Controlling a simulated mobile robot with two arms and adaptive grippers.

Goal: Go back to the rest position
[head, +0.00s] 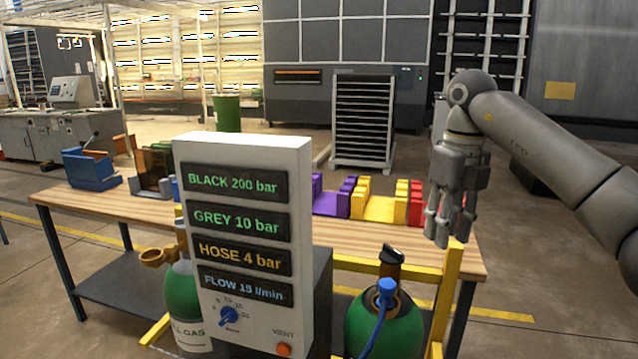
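My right gripper (451,226) hangs from the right arm at the right of the head view, with its grey fingers pointing down. The fingers look spread apart, with nothing between them. It appears over or in front of the right end of the wooden table, near the top of a yellow post (448,275). Whether it touches the post is not clear. My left gripper is not in view.
A white panel (245,146) with pressure readouts, a blue knob (229,317) and an orange button (284,349) stands in front. A green cylinder (395,335) with a blue hose is below the gripper. The wooden table (370,238) carries coloured blocks (380,208).

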